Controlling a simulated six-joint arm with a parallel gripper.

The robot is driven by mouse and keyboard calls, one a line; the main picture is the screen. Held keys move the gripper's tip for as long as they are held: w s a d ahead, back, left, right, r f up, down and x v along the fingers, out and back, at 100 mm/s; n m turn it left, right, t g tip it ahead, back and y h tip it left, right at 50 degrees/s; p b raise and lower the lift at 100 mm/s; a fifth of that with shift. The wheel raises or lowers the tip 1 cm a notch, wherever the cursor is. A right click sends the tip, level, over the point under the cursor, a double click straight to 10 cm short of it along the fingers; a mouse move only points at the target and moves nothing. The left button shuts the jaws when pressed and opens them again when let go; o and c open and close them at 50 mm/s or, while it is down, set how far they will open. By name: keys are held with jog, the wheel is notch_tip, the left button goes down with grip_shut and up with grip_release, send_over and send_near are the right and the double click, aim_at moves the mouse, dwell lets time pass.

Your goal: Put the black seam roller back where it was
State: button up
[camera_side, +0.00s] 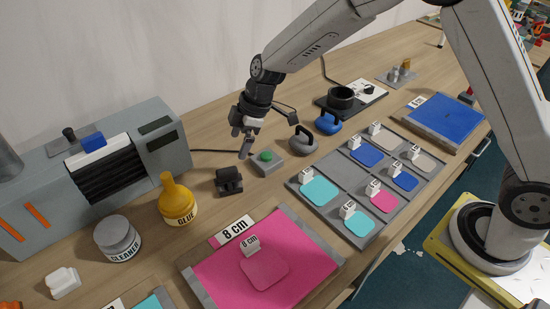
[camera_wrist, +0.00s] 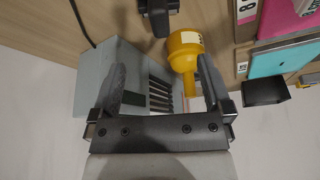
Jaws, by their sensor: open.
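A small black object (camera_side: 229,180) sits on the table between the yellow glue bottle (camera_side: 177,200) and the grey box with a green button (camera_side: 267,161). It may be the seam roller or a holder for it; I cannot tell which. It also shows at the top of the wrist view (camera_wrist: 157,14), beyond the fingertips. My gripper (camera_side: 244,138) is above the table, behind the green-button box. In the wrist view my gripper (camera_wrist: 160,78) has its fingers wide apart with nothing held between them.
A grey machine (camera_side: 100,170) with black slats stands at the left by the wall. A cleaner jar (camera_side: 117,238), a pink mat (camera_side: 225,275), a grey tray (camera_side: 341,172) of coloured patches, grey (camera_side: 303,142) and blue (camera_side: 328,123) weight-like objects and a blue mat (camera_side: 445,115) crowd the table.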

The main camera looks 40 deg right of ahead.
jog(key=s+d+r+m+h, duration=0.1)
jog(key=s+d+m+h, duration=0.1)
jog(key=s+d+m, duration=0.4)
jog(key=s+d+r+m+h, duration=0.1)
jog(key=s+d+m, duration=0.6)
jog(key=s, duration=0.8)
jog(key=d+h, duration=0.1)
jog(key=d, duration=0.2)
jog(key=shift+d+r+t, duration=0.25)
jog(key=shift+d+t, duration=0.05)
jog(key=shift+t, duration=0.1)
